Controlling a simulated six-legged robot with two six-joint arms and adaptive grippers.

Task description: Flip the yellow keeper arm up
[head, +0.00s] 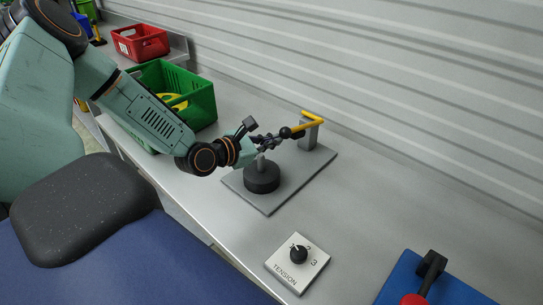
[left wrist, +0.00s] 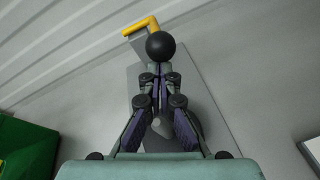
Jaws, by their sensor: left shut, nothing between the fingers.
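The yellow keeper arm (head: 310,125) is a bent bar at a grey post (head: 307,138) on the back of the grey base plate (head: 268,207). It runs left to a black ball knob (head: 285,132). My left gripper (head: 277,137) is shut and empty, its tips right by the knob; I cannot tell whether they touch. In the left wrist view the knob (left wrist: 160,45) stands just beyond the closed fingertips (left wrist: 160,68), with the yellow arm (left wrist: 141,27) behind it. A black round disc (head: 262,178) with a grey peg sits below the gripper. My right gripper is out of view.
A TENSION dial (head: 298,255) lies in front of the plate. A green crate (head: 200,103) with something yellow inside stands behind my left arm, and a red crate (head: 141,43) farther back. A ribbed wall closes the back.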

